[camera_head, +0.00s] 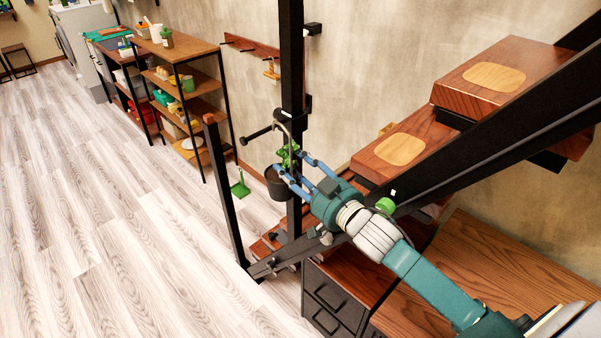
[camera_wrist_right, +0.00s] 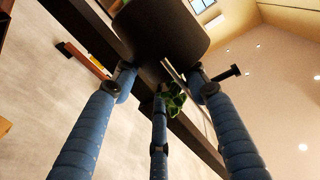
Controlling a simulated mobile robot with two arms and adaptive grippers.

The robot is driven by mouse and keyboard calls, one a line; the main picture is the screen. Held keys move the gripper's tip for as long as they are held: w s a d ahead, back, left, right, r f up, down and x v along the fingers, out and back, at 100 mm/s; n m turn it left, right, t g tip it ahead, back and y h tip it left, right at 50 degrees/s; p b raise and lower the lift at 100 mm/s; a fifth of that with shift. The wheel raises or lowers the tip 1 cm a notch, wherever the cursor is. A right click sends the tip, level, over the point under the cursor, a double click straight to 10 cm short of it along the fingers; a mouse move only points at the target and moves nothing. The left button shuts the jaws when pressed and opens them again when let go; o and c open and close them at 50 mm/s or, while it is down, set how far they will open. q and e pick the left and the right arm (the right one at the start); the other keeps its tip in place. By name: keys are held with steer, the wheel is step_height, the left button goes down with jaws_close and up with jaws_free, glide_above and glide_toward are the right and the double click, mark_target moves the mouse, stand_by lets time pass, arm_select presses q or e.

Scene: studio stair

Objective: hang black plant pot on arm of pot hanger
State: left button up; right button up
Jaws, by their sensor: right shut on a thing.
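The pot hanger's black arm (camera_head: 257,133) sticks out left from the post. A thin curved hook (camera_head: 287,122) rises above the plant near this arm; I cannot tell whether they touch. My left gripper is not in view.
The black post (camera_head: 292,70) stands right behind the pot. Wooden stair treads (camera_head: 365,164) and a slanted black stair beam (camera_head: 480,135) lie to the right. A shelf unit (camera_head: 180,50) stands at the back left. The pale floor (camera_head: 130,230) at left is clear.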

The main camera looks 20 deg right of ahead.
steer(key=shift+w+a, duration=0.15)
steer(key=shift+w, duration=0.25)
steer(key=shift+w+a+b, duration=0.15)
steer(key=shift+w+b, duration=0.15)
steer(key=shift+w, duration=0.3)
steer(key=shift+a+b+x, duration=0.15)
steer(key=shift+b+x, duration=0.2)
steer(key=shift+x, duration=0.6)
steer(key=shift+a+b+x, duration=0.15)
steer(key=shift+b+x, duration=0.15)
steer(key=shift+x, duration=0.65)
steer(key=shift+f+b, duration=0.9)
steer(key=shift+f, duration=0.7)
steer(key=o, duration=1.4)
steer(key=shift+o, duration=0.2)
steer(key=shift+f, duration=0.15)
